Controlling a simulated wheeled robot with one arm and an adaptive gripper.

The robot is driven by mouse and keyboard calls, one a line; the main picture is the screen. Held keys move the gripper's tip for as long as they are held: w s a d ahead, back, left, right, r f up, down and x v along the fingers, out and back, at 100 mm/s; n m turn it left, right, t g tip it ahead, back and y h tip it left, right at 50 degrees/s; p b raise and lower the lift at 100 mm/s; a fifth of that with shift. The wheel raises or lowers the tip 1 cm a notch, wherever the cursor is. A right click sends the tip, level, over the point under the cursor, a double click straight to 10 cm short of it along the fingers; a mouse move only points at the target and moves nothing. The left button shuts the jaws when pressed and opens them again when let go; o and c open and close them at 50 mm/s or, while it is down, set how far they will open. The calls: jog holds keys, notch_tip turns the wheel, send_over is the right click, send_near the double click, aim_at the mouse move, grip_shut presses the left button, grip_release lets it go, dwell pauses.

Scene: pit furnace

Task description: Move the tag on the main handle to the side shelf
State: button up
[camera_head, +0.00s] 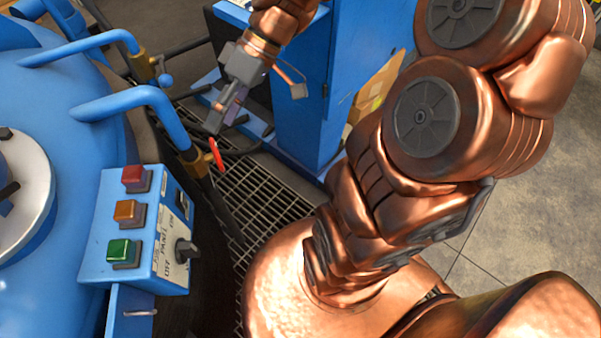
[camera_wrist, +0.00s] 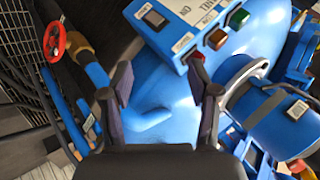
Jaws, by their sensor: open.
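My gripper (camera_head: 222,112) is in the upper middle of the head view, pointing down near the blue pipes. In the wrist view my gripper (camera_wrist: 160,82) has its fingers wide apart with nothing between them; blue furnace surface lies beyond. I cannot clearly make out the tag or the main handle. A pale label (camera_wrist: 297,109) shows on a blue part at the right of the wrist view, but I cannot tell if it is the tag. I cannot identify the side shelf for certain.
A blue control panel (camera_head: 118,205) with red, orange and green buttons stands on the left, beside the blue furnace (camera_head: 35,95). A red handwheel (camera_head: 217,154) is close below my gripper. A blue cabinet (camera_head: 300,80) stands behind. Metal grating (camera_head: 265,190) covers the floor.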

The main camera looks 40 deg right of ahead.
jog(key=s+d+f+m+h, duration=0.1)
jog(key=s+m+h, duration=0.1)
jog(key=s, duration=0.3)
jog(key=s+d+f+m+h, duration=0.2)
jog(key=s+h, duration=0.2)
jog(key=s, duration=0.1)
jog(key=s+d+f+m+g+h, duration=0.1)
jog(key=s+m+h, duration=0.1)
jog(key=s, duration=0.4)
jog(key=shift+d+f+m+h, duration=0.25)
jog(key=shift+d+m+h, duration=0.05)
jog(key=shift+h, duration=0.2)
jog(key=shift+s, duration=0.1)
